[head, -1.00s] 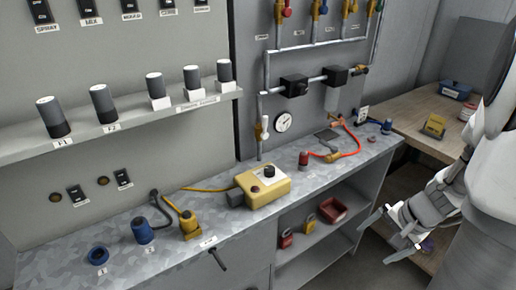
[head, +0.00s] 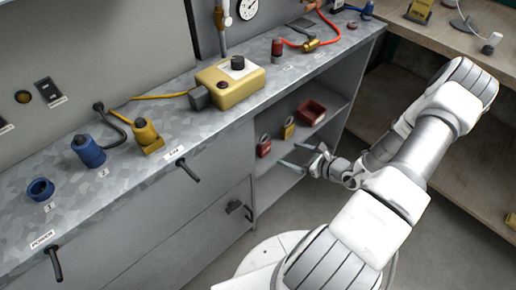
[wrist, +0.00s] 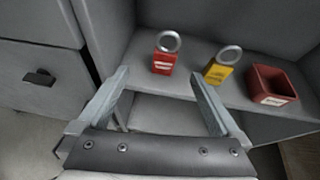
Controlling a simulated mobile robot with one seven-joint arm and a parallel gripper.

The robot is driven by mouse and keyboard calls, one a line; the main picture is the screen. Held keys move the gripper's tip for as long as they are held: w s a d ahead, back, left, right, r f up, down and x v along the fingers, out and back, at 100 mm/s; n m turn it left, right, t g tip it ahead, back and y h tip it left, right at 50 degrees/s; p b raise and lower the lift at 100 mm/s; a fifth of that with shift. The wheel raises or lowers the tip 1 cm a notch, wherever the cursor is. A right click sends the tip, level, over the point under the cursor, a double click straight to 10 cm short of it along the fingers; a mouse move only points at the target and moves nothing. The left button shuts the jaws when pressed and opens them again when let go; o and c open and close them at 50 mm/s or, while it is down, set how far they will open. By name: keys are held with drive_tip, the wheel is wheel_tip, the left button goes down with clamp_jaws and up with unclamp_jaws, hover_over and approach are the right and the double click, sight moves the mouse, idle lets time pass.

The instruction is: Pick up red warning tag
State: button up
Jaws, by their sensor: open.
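The red warning tag (wrist: 164,62) stands on the cabinet shelf in the wrist view, with a grey ring at its top and a pale label on its front. It also shows in the head view (head: 264,146), left of a yellow tag. My gripper (wrist: 160,80) is open and empty, just in front of the shelf. In the wrist view the red tag appears between the two fingertips but beyond them, with no contact. In the head view my gripper (head: 287,155) is at the open shelf front, to the right of and below the red tag.
A yellow tag (wrist: 218,71) with a ring stands right of the red one, then a red bin (wrist: 272,87). Closed drawers (wrist: 38,88) with a handle flank the shelf on the left. The metal worktop (head: 215,125) lies above the shelf.

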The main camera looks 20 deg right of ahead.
sight(267, 144)
drive_tip(key=shift+m+t, duration=0.4)
drive_tip(key=shift+m, duration=0.3)
drive_tip(key=b+x, duration=0.1)
drive_tip(key=x, duration=0.3)
drive_tip(key=f+b+x, duration=0.1)
drive_tip(key=x, duration=0.4)
drive_tip(key=d+b+x, duration=0.1)
drive_tip(key=x, duration=0.3)
drive_tip(key=shift+w+f+b, duration=0.1)
drive_tip(key=shift+f+b, duration=0.25)
drive_tip(key=shift+b, duration=0.05)
drive_tip(key=b+x, duration=0.1)
drive_tip(key=x, duration=0.1)
drive_tip(key=b+x, duration=0.1)
drive_tip(key=x, duration=0.2)
drive_tip(key=shift+f, duration=0.35)
drive_tip(key=shift+r, duration=0.1)
drive_tip(key=c, duration=1.5)
drive_tip(key=shift+r, duration=0.1)
